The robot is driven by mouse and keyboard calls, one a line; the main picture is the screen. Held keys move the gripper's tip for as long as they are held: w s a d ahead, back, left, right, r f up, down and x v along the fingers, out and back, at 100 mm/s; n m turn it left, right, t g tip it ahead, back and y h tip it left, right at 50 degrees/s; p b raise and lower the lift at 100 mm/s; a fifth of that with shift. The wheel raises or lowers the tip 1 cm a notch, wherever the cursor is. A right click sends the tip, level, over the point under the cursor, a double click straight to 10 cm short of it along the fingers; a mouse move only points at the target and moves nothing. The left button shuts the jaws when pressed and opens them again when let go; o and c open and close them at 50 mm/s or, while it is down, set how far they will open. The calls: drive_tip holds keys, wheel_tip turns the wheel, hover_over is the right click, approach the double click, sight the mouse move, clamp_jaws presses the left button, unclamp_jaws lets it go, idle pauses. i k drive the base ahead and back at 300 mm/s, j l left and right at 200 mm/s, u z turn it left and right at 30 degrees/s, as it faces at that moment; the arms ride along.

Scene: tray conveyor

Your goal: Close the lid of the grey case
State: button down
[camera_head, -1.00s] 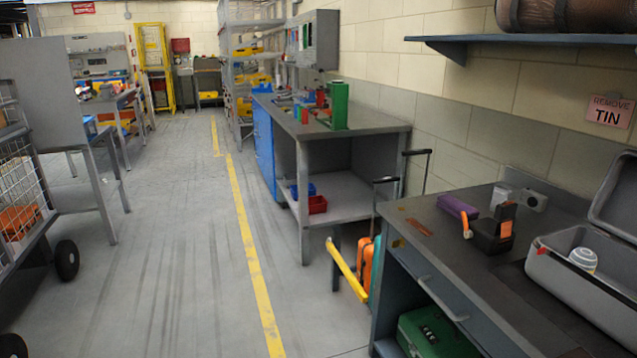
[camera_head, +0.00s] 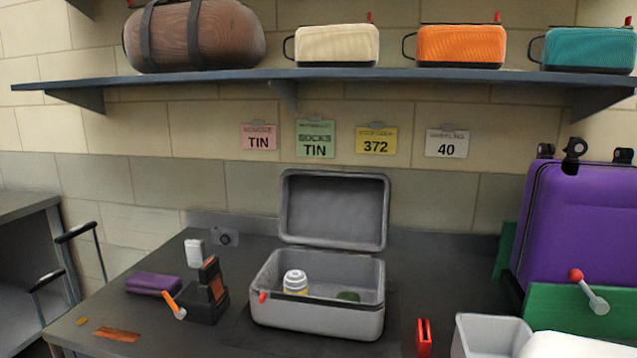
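The grey case (camera_head: 318,316) stands on the dark workbench, in the middle of the view. Its lid (camera_head: 333,210) is open and stands upright at the back of the case, facing me. Inside the case are a white round-topped item (camera_head: 295,281) with a yellowish band and a dark green item (camera_head: 348,296). A small red part (camera_head: 263,297) shows at the case's front left. My gripper is not in view.
Left of the case are a black device with an orange lever (camera_head: 207,300) and a purple box (camera_head: 153,284). Right are a red object (camera_head: 424,337), a grey bin (camera_head: 462,340) and a purple suitcase (camera_head: 575,230). A shelf (camera_head: 400,77) with bags hangs above.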

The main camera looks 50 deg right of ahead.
sight(336, 210)
drive_tip(key=i+j+z, duration=0.25)
drive_tip(key=z, duration=0.15)
drive_tip(key=i+j+z, duration=0.2)
drive_tip(key=j+z, duration=0.2)
drive_tip(key=i+j+z, duration=0.15)
drive_tip(key=j+z, duration=0.2)
drive_tip(key=i+j+z, duration=0.1)
drive_tip(key=j+z, duration=0.3)
